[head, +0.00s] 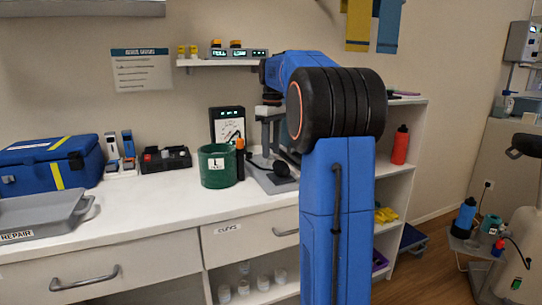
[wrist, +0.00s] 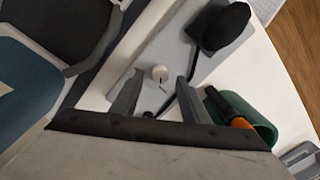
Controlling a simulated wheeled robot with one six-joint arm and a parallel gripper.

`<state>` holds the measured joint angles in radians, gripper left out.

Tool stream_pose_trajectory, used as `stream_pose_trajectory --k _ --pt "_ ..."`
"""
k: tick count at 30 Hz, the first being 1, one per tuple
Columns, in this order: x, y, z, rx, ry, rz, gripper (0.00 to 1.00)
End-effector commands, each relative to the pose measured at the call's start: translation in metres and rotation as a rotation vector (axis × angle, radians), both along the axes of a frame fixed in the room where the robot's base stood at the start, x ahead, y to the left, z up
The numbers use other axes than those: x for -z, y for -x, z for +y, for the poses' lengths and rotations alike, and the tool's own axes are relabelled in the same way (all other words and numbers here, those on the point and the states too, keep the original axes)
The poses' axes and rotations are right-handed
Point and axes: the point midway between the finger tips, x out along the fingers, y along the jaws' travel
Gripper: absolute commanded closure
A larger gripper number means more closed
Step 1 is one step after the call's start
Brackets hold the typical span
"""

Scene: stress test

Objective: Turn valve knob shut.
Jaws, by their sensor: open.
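A small pale knob (wrist: 160,73), which looks like the valve knob, stands on a grey base plate (wrist: 118,72) in the wrist view. My gripper (wrist: 161,79) is open, with one finger to each side of the knob in the picture. I see no contact, and how far the tips are above the plate is unclear. A black bulb (wrist: 224,26) and a dark tube lie beside the knob. In the head view my gripper (head: 270,136) points down over the grey plate (head: 284,185), by the black gauge (head: 227,124); the knob is not visible there.
A green container (head: 213,178) with an orange-and-black tool (head: 239,146) stands close left of the plate. Black (head: 166,160) and blue (head: 50,163) cases and a grey tray (head: 40,212) are further left. A small shelf (head: 222,62) hangs above. The front counter is clear.

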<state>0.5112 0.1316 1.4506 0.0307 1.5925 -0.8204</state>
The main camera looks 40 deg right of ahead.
Motion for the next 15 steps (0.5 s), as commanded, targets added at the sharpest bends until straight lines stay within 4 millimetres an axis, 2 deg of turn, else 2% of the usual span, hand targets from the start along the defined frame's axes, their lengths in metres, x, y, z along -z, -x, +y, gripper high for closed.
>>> stream_pose_trajectory --k 6,15 --pt "0.023 0.001 0.001 0.0 -0.001 0.001 0.59" --pt "0.029 0.0 0.001 0.0 0.0 0.0 0.59"
